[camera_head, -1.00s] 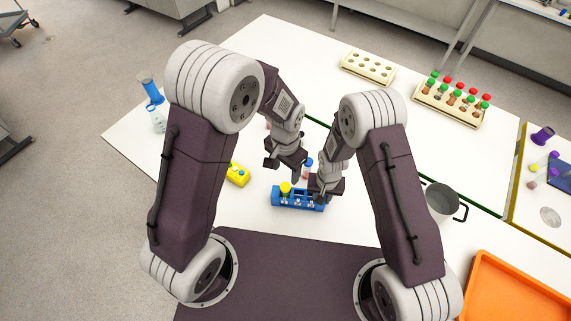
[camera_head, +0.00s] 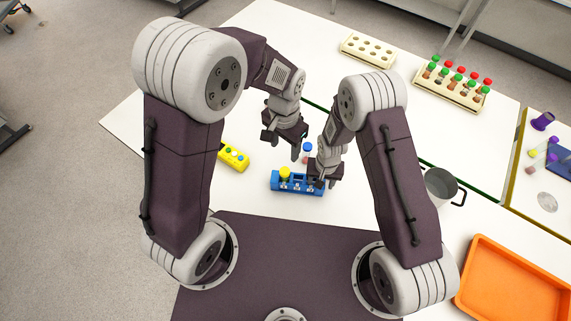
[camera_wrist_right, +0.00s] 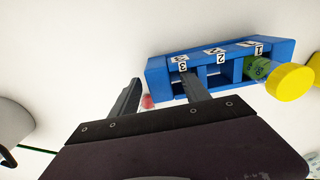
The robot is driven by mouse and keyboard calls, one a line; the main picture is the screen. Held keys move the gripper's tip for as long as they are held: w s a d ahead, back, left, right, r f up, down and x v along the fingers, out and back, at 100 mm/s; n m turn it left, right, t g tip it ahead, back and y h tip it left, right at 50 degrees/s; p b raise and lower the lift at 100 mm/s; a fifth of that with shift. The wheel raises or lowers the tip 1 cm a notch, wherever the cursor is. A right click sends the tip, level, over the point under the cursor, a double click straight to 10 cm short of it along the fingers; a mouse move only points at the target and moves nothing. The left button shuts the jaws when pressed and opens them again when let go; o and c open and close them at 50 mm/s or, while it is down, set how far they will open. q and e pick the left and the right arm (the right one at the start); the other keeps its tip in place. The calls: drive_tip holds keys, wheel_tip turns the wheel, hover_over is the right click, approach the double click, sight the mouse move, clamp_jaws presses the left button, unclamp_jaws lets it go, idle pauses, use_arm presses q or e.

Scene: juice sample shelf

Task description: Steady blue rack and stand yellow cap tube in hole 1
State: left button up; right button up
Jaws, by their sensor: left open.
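The blue rack (camera_head: 274,187) stands on the white table, its holes labelled 3, 2 and 1 in the right wrist view (camera_wrist_right: 160,77). The yellow cap tube's cap (camera_head: 285,172) shows above the rack's left end. In the wrist view the tube, with its yellow cap (camera_wrist_right: 291,82) and green body (camera_wrist_right: 255,70), is in hole 1. My left gripper (camera_head: 297,150) is open and empty, above and behind the rack. My right gripper (camera_wrist_right: 160,80) is at the hole 3 end, fingers apart on either side of the end wall; whether they press it is unclear.
A blue-capped tube (camera_head: 307,147) stands behind the rack, near both grippers. A metal pot (camera_head: 440,188) and orange tray (camera_head: 510,288) are at the right. Cream racks (camera_head: 367,51) stand at the back.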

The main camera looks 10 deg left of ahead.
wheel_tip(320, 180, up, 12)
idle(0.4)
